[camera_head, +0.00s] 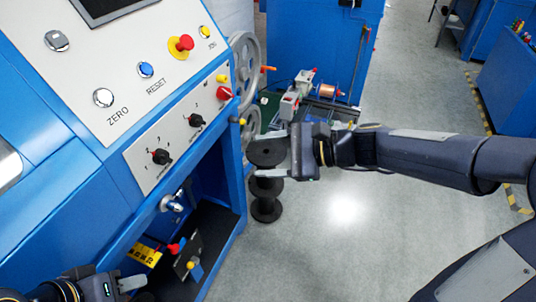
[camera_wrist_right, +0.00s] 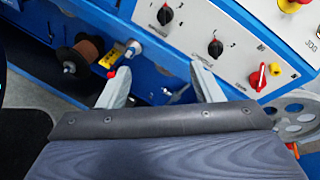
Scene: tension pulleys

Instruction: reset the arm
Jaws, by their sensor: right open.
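My right gripper (camera_head: 257,154) reaches in from the right beside the blue machine. Its two pale fingers are apart, and in the right wrist view the gap (camera_wrist_right: 160,72) between them is empty, with the machine's front beyond. In the head view, black spools (camera_head: 265,209) show behind and below these fingers; I cannot tell the exact gap. My left gripper (camera_head: 132,284) is at the bottom left edge, low before the machine. One pale finger shows; its opening is unclear.
The blue machine's panel (camera_head: 128,75) with knobs and buttons fills the left. A handwheel (camera_head: 245,57) is on its side. A winding device (camera_head: 300,95) with a copper spool (camera_head: 327,91) stands behind. Grey floor (camera_head: 345,225) is clear below the right arm.

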